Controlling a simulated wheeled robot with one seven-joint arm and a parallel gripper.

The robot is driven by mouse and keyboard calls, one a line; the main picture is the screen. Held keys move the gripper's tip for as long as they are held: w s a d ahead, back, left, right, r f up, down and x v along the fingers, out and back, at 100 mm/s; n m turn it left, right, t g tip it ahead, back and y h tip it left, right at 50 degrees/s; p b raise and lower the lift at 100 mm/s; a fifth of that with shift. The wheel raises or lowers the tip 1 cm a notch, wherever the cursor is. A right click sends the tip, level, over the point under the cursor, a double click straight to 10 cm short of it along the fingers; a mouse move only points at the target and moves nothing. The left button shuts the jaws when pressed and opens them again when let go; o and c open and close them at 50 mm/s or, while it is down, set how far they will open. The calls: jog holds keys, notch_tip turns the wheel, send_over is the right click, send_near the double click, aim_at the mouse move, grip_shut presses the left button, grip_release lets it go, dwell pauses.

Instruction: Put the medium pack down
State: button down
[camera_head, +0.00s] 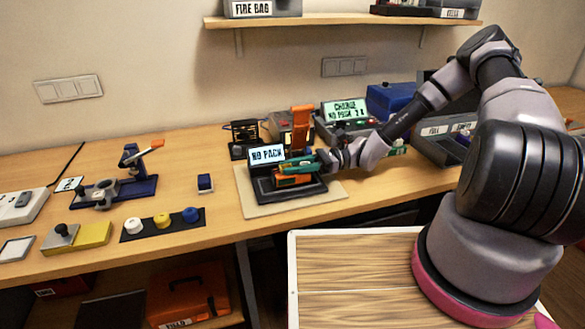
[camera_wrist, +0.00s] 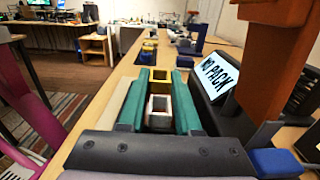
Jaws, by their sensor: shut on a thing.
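My gripper (camera_head: 306,164) reaches in from the right, low over a black tray (camera_head: 262,194) that has a "NO PACK" display (camera_head: 267,154) at its back. Its teal fingers point left and are shut on what appears to be the medium pack, an orange and dark block (camera_head: 293,181), mostly hidden by them. The wrist view shows the two teal fingers (camera_wrist: 159,103) with a pale grey, box-like shape and a yellow part between them. The display (camera_wrist: 215,75) stands right of the fingers there. I cannot tell whether the pack touches the tray floor.
A beige mat (camera_head: 250,206) lies under the tray. An orange upright part (camera_head: 302,118) stands close behind. A charger display (camera_head: 345,109) is behind right, with a blue box (camera_head: 390,98).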

jog(key=shift+f, duration=0.15)
jog(key=shift+f, duration=0.1)
jog(key=shift+f, duration=0.1)
jog(key=c, duration=0.6)
grip_release()
jog(key=shift+f, duration=0.1)
jog(key=v, duration=1)
jog(key=shift+w+d+r, duration=0.25)
jog(key=shift+d+r, duration=0.15)
